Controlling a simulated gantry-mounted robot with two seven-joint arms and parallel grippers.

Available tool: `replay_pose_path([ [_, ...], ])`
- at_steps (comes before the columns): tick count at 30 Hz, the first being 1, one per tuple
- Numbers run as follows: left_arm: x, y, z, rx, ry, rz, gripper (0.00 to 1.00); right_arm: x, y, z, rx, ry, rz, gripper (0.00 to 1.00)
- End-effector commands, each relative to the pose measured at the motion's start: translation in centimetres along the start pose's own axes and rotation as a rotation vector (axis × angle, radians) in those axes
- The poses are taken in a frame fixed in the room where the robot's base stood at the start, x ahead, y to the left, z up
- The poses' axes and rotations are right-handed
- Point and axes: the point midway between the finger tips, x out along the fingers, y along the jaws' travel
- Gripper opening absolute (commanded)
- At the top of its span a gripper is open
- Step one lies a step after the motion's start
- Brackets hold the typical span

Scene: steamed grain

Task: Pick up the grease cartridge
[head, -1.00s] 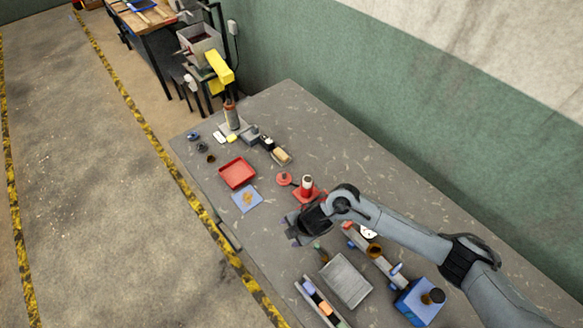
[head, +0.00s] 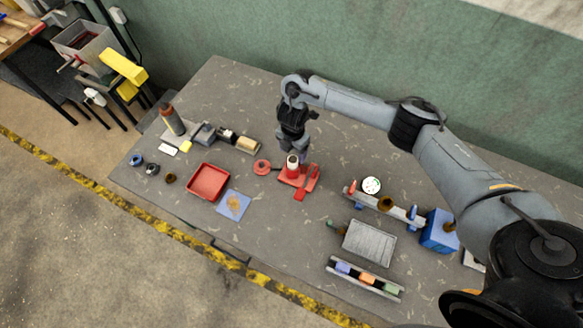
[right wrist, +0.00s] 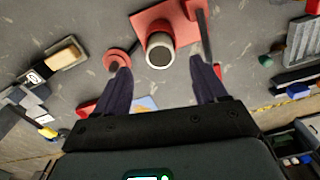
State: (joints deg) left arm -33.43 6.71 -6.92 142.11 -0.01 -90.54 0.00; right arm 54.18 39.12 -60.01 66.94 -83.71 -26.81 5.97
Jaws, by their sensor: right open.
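A pale upright cylinder with a dark top (head: 292,161), which looks like the grease cartridge, stands on a red base (head: 311,174). In the right wrist view its round end (right wrist: 160,50) shows ahead of the fingertips and between their lines, with the red base (right wrist: 152,18) around it. My right gripper (head: 304,148) is open and empty, just behind and above the cylinder in the head view. Its two dark fingers (right wrist: 163,78) are spread wide in the right wrist view. I cannot tell the exact gap to the cylinder. My left gripper is not in view.
A red disc (head: 262,167) lies beside the base. A red tray (head: 207,181) and blue mat (head: 234,204) lie left. A grey tray (head: 369,244), a rack of coloured blocks (head: 364,279) and a blue box (head: 439,231) stand right. A tall bottle (head: 172,120) stands far left.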

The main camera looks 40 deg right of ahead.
Motion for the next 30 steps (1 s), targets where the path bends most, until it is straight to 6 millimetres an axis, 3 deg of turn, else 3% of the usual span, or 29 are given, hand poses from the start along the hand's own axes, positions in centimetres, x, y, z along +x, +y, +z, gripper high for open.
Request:
replay_pose_path([
  [11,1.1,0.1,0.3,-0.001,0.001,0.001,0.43,2.9,-0.2,-0.1,0.001,0.002,-0.002,0.71],
  [19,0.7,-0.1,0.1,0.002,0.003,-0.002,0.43,5.9,-0.3,-0.1,0.001,0.0,0.0,0.71],
  [29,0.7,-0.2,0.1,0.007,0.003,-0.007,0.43,6.5,-0.2,-0.1,-0.001,-0.001,0.002,0.71],
  [30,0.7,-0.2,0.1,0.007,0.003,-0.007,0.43,6.5,-0.2,-0.1,-0.001,-0.001,0.002,0.67],
])
